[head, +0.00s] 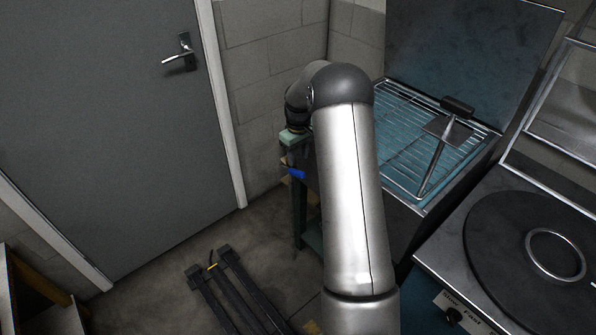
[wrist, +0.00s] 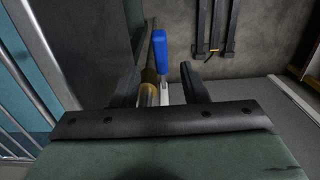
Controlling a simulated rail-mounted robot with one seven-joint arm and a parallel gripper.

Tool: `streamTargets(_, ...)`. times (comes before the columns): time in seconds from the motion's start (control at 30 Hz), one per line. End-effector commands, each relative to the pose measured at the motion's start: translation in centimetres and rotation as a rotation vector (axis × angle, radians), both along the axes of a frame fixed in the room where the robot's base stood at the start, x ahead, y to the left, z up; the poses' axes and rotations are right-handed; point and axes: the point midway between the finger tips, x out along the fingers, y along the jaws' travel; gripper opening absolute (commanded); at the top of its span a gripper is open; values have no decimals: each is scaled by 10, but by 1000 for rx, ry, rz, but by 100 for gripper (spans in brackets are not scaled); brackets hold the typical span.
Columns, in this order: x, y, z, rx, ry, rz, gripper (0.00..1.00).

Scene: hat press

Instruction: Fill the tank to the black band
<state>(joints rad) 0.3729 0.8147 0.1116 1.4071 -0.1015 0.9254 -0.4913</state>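A blue lever handle (wrist: 161,52) on a pale metal stem shows in the wrist view, beside a brass-coloured fitting (wrist: 147,95). My gripper (wrist: 160,72) is open. Its two dark fingers stand apart on either side of the lever's line, with no visible contact. How far the lever lies beyond the fingertips is hard to tell. In the head view the blue handle (head: 297,173) shows small, left of my arm and below my wrist; my arm hides much around it. I cannot make out a tank or a black band in either view.
A teal basin with a wire rack (head: 400,130) and a raised lid (head: 460,50) stands right of my arm. A round dark plate machine (head: 500,240) is at front right. A grey door (head: 100,110) is at left. Dark rails (head: 228,290) lie on the floor.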

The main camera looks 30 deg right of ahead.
Motion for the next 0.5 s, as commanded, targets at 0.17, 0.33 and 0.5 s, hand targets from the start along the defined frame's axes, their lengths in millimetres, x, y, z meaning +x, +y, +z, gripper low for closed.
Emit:
streamTargets(0.17,-1,0,-38,1,3,0,40)
streamTargets(0.33,0,0,-63,1,1,0,40)
streamTargets(0.5,0,0,-75,0,1,0,40)
